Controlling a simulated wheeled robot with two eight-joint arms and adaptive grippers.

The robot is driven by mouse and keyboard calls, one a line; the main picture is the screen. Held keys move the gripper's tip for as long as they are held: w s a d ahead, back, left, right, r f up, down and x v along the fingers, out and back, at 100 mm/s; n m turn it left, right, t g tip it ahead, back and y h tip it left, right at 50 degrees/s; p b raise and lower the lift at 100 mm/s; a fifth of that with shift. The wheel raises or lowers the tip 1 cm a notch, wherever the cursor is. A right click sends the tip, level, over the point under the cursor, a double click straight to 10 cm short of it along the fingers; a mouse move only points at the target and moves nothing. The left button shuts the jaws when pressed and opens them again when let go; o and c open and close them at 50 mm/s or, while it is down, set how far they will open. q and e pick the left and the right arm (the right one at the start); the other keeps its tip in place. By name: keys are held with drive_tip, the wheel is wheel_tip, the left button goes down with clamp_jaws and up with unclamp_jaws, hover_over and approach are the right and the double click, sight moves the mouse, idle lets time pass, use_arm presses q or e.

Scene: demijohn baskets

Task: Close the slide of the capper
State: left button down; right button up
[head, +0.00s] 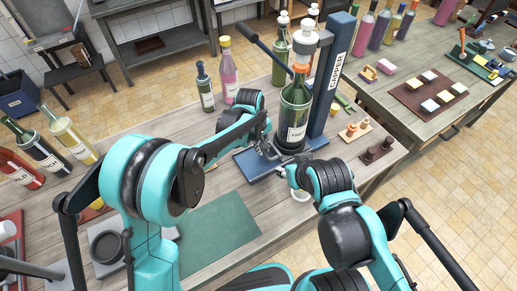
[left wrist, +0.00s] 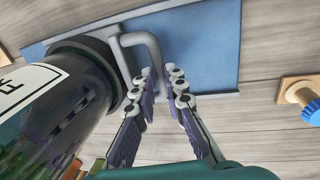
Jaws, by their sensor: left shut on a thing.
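The capper stands at the table's far edge, with a blue column (head: 333,75), a white head (head: 305,37) and a blue base plate (head: 256,164). A dark green labelled bottle (head: 294,112) stands upright on the slide's round black seat, under the head. The slide's grey bent handle (left wrist: 138,40) shows in the left wrist view beside the seat. My left gripper (head: 268,148) is low beside the bottle. In the left wrist view its fingers (left wrist: 163,85) are shut on the handle. My right gripper (head: 284,173) is near the base plate's front edge; its fingers are mostly hidden.
A pink bottle (head: 228,72) and a small dark bottle (head: 205,88) stand behind my left arm. A wooden board with corks (head: 354,131) and a dark board (head: 377,151) lie right of the capper. A green mat (head: 215,235) lies in front.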

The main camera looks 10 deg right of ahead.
use_arm(q)
drive_tip(key=c, duration=1.6)
unclamp_jaws()
drive_tip(key=r, duration=0.4)
drive_tip(key=a+r, duration=0.1)
drive_tip(key=r, duration=0.3)
drive_tip(key=a+r, duration=0.1)
drive_tip(key=r, duration=0.2)
drive_tip(key=shift+s+r, duration=0.3)
drive_tip(key=shift+r, duration=0.1)
drive_tip(key=shift+a, duration=0.15)
